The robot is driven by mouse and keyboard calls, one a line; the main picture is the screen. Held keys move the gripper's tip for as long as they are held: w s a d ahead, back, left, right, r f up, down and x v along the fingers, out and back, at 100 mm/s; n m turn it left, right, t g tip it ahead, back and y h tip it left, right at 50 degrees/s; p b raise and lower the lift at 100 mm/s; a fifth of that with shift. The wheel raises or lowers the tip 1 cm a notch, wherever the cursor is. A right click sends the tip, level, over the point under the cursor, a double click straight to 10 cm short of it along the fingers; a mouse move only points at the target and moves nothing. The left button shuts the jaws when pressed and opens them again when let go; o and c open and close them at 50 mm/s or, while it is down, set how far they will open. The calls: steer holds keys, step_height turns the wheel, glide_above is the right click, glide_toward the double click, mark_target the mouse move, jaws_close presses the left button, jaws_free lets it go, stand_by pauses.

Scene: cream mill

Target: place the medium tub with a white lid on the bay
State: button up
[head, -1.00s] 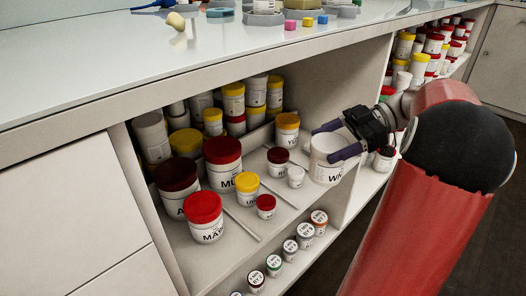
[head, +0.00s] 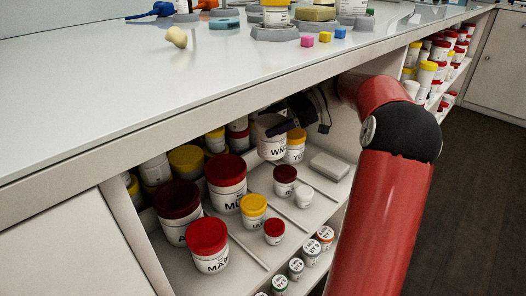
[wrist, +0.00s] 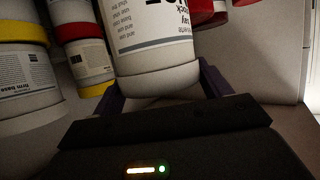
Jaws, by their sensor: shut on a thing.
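The medium tub with a white lid (head: 270,143), its label starting "WN", is held in my gripper (head: 280,130) inside the shelf opening. It looks upright and raised, in front of a yellow-lidded tub (head: 296,146). In the wrist view the tub (wrist: 158,50) sits between the two purple fingers of my gripper (wrist: 160,88), which are shut on it. The shelf bay under the counter (head: 262,250) has thin divider strips. A pale grey flat block (head: 329,165) lies at its right. The tub hides part of the back row.
Dark red-lidded tubs (head: 226,170) and a red-lidded tub (head: 207,238) stand at the left front. Small tubs with yellow (head: 254,205), red (head: 275,227) and white (head: 304,192) lids stand between strips. The counter edge (head: 250,98) overhangs the opening.

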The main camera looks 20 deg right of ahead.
mark_target(263, 115)
steer(key=w, duration=0.1)
steer(key=w+a, duration=0.1)
steer(key=w, duration=0.1)
steer(key=shift+w+a, duration=0.2)
steer(key=f, duration=0.4)
steer(key=shift+s+d+f+b, duration=0.1)
steer(key=shift+s+f+b, duration=0.1)
steer(key=shift+f+b, duration=0.1)
step_height(263, 115, down, 6)
steer(key=shift+f+b, duration=0.25)
steer(key=shift+b, duration=0.2)
steer(key=shift+w+f, duration=0.15)
steer(key=shift+f, duration=0.05)
steer(key=o, duration=1)
steer(key=shift+f, duration=0.1)
steer(key=shift+o, duration=0.7)
steer(key=v, duration=0.7)
steer(key=shift+d+r+p, duration=0.15)
steer(key=shift+r+p, duration=0.1)
steer(key=shift+p, duration=0.2)
